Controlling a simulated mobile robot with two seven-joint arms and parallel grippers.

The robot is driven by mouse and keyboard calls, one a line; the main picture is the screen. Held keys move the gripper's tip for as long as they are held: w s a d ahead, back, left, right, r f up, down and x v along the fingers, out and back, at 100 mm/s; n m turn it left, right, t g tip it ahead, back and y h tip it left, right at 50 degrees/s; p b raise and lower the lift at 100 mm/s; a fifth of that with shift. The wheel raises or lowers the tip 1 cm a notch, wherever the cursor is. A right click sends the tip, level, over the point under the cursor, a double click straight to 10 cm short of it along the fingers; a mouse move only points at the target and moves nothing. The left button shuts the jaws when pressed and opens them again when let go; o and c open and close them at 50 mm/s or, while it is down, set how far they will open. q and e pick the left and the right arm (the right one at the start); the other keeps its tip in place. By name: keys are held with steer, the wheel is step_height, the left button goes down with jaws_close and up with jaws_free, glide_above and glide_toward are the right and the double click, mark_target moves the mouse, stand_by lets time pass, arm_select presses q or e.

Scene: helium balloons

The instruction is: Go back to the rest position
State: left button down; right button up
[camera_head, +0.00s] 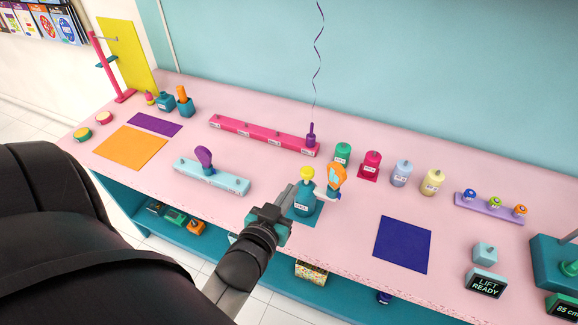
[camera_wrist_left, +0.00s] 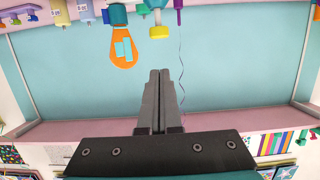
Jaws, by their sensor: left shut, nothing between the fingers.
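My left gripper (camera_head: 295,189) reaches over the front of the pink table (camera_head: 205,145) from the lower middle. Its fingers (camera_wrist_left: 160,75) are together with nothing between them. It is close to a teal pump bottle (camera_head: 304,203) with a yellow top (camera_head: 306,173). An orange balloon (camera_head: 337,176) with a light blue patch sits beside the bottle top; it also shows clear of the fingers in the left wrist view (camera_wrist_left: 122,52). The gripper partly hides the bottle's left side. My right gripper is not in view.
A pink rack (camera_head: 255,133) holds a purple weight (camera_head: 311,139) with a ribbon rising. A light blue rack (camera_head: 232,184) holds a purple balloon (camera_head: 204,155). Several canisters stand behind the bottle. A dark blue mat (camera_head: 401,245) lies right. Table between mat and bottle is clear.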

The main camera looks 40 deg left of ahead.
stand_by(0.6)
arm_select(q)
steer(key=s+d+f+m+g+h, duration=0.35)
steer(key=s+d+g, duration=0.55)
steer(key=s+g, duration=0.3)
steer(key=s+f+m+b, duration=0.15)
steer(key=f+b, duration=0.45)
steer(key=f, duration=1.1)
steer(key=s+f+b, duration=0.3)
steer(key=f+b, duration=0.3)
steer(key=f, duration=1.1)
steer(key=s+a+f+g+b, duration=0.1)
steer(key=s+f+b, duration=0.3)
steer(key=s+f, duration=0.3)
steer(key=s+a+f+b, duration=0.2)
steer(key=s+f+b, duration=0.3)
steer(key=f, duration=1)
steer(key=s, duration=0.2)
steer(key=shift+s+f+g, duration=0.3)
steer(key=shift+g, duration=0.1)
